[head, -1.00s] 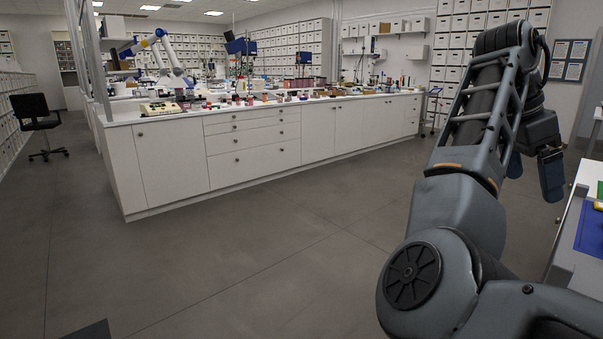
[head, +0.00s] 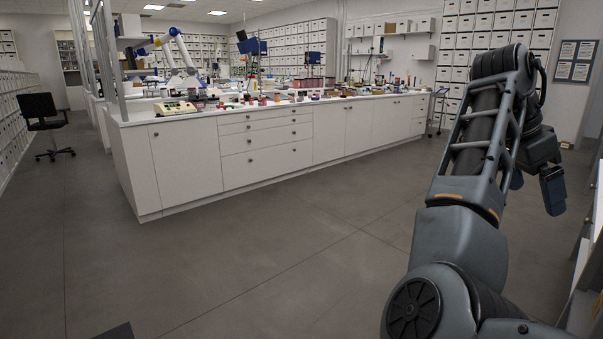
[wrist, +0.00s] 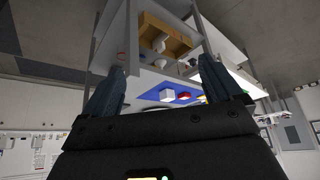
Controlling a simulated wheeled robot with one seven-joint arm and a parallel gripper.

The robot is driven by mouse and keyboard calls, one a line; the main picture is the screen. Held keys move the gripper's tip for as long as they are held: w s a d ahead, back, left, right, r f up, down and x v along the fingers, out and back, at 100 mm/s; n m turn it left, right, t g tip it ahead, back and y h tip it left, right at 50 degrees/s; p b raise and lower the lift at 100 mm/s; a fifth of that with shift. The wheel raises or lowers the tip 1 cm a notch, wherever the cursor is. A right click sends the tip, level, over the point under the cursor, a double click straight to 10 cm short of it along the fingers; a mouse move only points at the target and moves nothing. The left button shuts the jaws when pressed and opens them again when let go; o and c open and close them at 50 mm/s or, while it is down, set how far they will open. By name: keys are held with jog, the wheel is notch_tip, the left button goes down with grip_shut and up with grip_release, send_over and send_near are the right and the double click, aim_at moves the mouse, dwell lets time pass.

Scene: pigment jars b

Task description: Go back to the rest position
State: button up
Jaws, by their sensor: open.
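My gripper (head: 535,190) hangs at the folded end of my raised arm on the right of the head view, over open floor. In the wrist view my gripper (wrist: 160,88) shows two dark blue-grey fingers spread wide apart with nothing between them. Beyond the fingers, apart from them, is a table with a blue mat (wrist: 152,95), a white piece (wrist: 166,94) and a red piece (wrist: 184,95). A wooden box (wrist: 160,38) sits on a shelf above.
A long white bench (head: 185,165) with jars and instruments on top stands ahead and to the left. A black chair (head: 42,110) is at the far left. A table edge (head: 588,270) is close at the right. The grey floor (head: 280,250) between is clear.

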jog(key=s+d+f+n+t+h, duration=0.2)
jog(key=d+f+n+h, duration=0.1)
jog(key=f, duration=0.5)
jog(key=s+d+f+n+t+h, duration=0.2)
jog(key=d+f+n, duration=0.2)
jog(key=f, duration=0.5)
jog(key=s+a+f+n+t+y+p, duration=0.2)
jog(key=s+a+f+n+t, duration=0.5)
jog(key=s+f, duration=0.35)
jog(key=s+a+f+n+t+y, duration=0.1)
jog(key=s+a+n+y, duration=0.2)
jog(key=s+a, duration=0.5)
jog(key=s+a+n+t+y, duration=0.2)
jog(key=s+a+n+y, duration=0.15)
jog(key=s, duration=0.75)
jog(key=s+a+r+y, duration=0.1)
jog(key=s+a+r, duration=0.3)
jog(key=s+r, duration=0.1)
jog(key=s+a+r+m+t+y, duration=0.1)
jog(key=s+a+r, duration=0.3)
jog(key=s, duration=0.4)
jog(key=shift+s+r+p, duration=0.2)
jog(key=shift+r+p, duration=0.2)
jog(key=shift+m, duration=0.25)
